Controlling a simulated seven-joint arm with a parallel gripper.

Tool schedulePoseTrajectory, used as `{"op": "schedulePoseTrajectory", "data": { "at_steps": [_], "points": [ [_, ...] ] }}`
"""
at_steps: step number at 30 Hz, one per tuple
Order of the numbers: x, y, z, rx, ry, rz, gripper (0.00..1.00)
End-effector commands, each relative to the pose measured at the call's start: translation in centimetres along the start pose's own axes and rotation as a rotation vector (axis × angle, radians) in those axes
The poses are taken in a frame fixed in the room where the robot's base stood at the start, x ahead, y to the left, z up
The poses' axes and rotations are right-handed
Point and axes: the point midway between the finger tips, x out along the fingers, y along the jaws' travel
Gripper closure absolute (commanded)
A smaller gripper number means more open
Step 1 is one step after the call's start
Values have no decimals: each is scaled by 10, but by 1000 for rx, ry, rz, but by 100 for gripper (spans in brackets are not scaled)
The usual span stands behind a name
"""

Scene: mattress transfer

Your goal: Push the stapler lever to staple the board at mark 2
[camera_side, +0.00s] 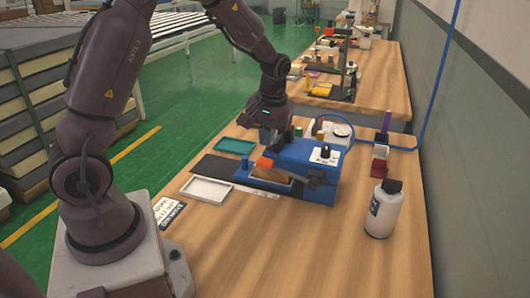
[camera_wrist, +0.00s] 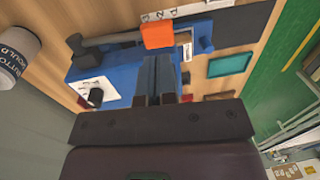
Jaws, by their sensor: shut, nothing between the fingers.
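The blue stapler machine (camera_side: 312,160) stands on the wooden table and also shows in the wrist view (camera_wrist: 115,65). Its dark lever (camera_wrist: 112,38) ends in an orange block (camera_wrist: 157,36), which shows in the side view (camera_side: 265,163) at the machine's front left. A pale board (camera_side: 270,177) appears to lie below the lever. A white strip with printed characters (camera_wrist: 158,15) lies beside the machine; I cannot read which mark lines up. My gripper (camera_side: 279,144) is shut and empty, above and behind the orange block. Its fingers show in the wrist view (camera_wrist: 154,99), apart from the block.
A white tray (camera_side: 206,190) and a teal tray (camera_side: 235,146) lie left of the machine. A white bottle with black cap (camera_side: 383,210) stands at right. The front of the table (camera_side: 290,250) is clear.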

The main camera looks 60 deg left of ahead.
Motion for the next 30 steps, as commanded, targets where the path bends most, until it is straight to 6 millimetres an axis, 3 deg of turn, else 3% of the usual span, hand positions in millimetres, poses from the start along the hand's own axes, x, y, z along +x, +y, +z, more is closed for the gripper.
{"op": "schedulePoseTrajectory", "data": {
  "at_steps": [3,9,23,30],
  "points": [
    [23,0,1,1,-4,-3,100],
    [43,0,0,1,-1,-1,100],
    [47,0,0,1,-1,4,100],
    [65,-8,0,-8,-7,126,100]
  ]
}}
